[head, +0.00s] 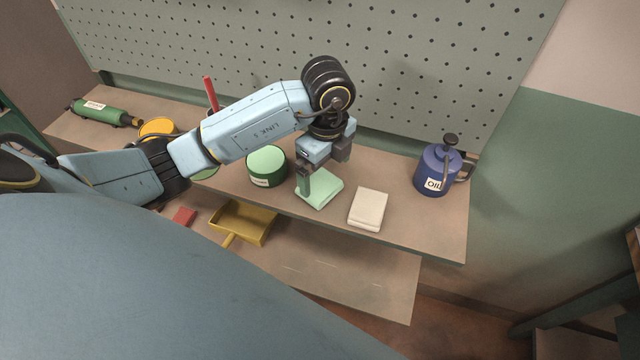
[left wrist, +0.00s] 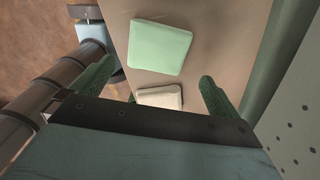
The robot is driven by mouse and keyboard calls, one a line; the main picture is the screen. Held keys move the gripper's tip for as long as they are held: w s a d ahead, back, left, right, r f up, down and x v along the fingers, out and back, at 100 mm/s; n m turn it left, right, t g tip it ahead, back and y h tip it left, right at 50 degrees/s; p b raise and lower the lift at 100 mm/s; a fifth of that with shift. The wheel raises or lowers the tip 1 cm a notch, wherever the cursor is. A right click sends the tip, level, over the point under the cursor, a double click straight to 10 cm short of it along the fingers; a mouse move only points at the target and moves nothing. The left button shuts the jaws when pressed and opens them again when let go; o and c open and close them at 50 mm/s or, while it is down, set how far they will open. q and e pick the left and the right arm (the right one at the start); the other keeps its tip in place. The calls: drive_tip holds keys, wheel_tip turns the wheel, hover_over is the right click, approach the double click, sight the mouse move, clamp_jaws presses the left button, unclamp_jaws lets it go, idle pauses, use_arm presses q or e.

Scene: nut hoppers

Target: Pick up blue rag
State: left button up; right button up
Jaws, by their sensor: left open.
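No blue rag shows in these views. A folded mint-green rag (head: 321,191) lies flat on the shelf; it also shows in the left wrist view (left wrist: 160,47). A folded cream rag (head: 368,209) lies to its right, apart from it, and shows in the left wrist view (left wrist: 161,98), partly hidden by my gripper's body. My left gripper (head: 323,172) points down over the green rag, one finger in front of part of it. Its fingers (left wrist: 155,86) are apart with nothing gripped. Whether it touches the rag I cannot tell. My right gripper is out of view.
A green tin (head: 267,167) stands left of the green rag. A blue oil can (head: 435,171) stands near the shelf's right end. The pegboard (head: 420,60) rises behind. A yellow dustpan (head: 243,222) lies on the lower shelf (head: 350,277). A green cylinder (head: 100,110) lies far left.

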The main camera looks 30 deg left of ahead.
sight(324, 187)
use_arm(q)
drive_tip(key=f, duration=0.5)
drive_tip(key=shift+s, duration=0.25)
drive_tip(key=c, duration=1)
wheel_tip(324, 187, up, 10)
